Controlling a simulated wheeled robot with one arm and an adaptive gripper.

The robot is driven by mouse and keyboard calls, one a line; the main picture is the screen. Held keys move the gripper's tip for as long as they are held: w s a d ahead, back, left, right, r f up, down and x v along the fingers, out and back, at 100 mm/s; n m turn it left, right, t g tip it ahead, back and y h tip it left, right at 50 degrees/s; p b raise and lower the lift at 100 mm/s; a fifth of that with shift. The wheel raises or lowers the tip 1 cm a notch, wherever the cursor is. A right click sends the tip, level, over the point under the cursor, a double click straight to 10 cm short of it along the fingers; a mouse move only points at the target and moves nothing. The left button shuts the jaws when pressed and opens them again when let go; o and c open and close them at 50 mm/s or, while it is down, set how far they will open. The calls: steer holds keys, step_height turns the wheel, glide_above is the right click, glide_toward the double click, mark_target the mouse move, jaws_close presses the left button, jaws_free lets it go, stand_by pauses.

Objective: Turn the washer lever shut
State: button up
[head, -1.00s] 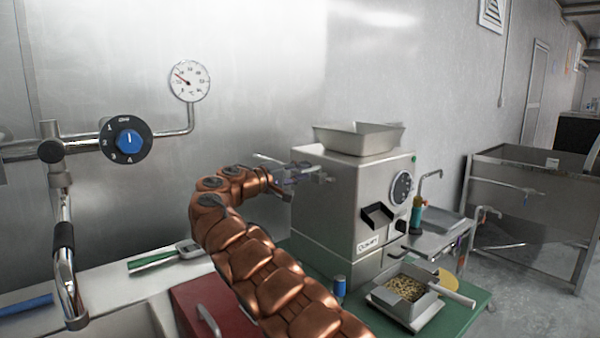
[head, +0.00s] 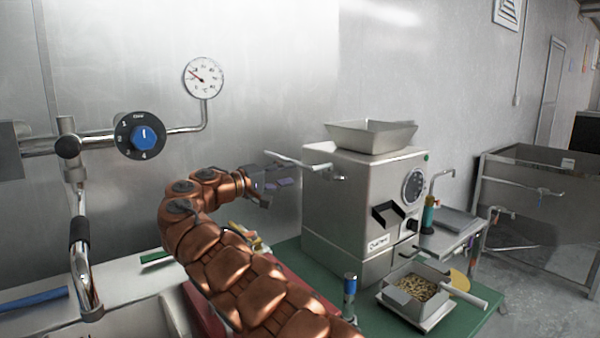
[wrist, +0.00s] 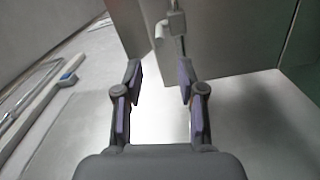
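A lever with a pale flat handle (head: 300,162) sticks out to the left from a small grey mount (head: 338,177) on the side of the metal grinder (head: 340,215). I cannot tell for sure that this is the washer lever. My gripper (head: 288,189) is left of the grinder, just below the lever handle in the head picture. In the wrist view my gripper (wrist: 158,80) is open, with nothing between its purple-padded fingers. A grey mount with a stem (wrist: 177,22) shows beyond the fingertips, against the grinder's side.
At left, a wall pipe carries a blue dial (head: 146,138), a gauge (head: 203,78) and a spout with a black grip (head: 79,235). A blue-topped cylinder (head: 350,290) and a pan of beans (head: 418,290) stand on the green mat (head: 335,295). A hopper (head: 370,136) tops the grinder.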

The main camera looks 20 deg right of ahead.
steer(key=shift+v, duration=1.55)
steer(key=s+d+r+g+p, duration=0.2)
steer(key=s+d+r, duration=0.1)
steer(key=s+d, duration=0.3)
steer(key=s+d+f+g+y+p, duration=0.2)
steer(key=s+f+y, duration=0.15)
steer(key=s, duration=0.65)
steer(key=s+d+f+g+y+p, duration=0.1)
steer(key=s+d+f+y+p, duration=0.2)
steer(key=s, duration=0.7)
steer(key=s+a+f+y+p, duration=0.1)
steer(key=s+a+f+y, duration=0.4)
steer(key=s+a, duration=0.5)
steer(key=s+a+f+y+p, duration=0.2)
steer(key=s+a+f+y, duration=0.4)
steer(key=s, duration=1)
steer(key=a+f, duration=0.3)
steer(key=a, duration=0.1)
steer(key=shift+s+a+g, duration=0.2)
steer(key=shift+g, duration=0.1)
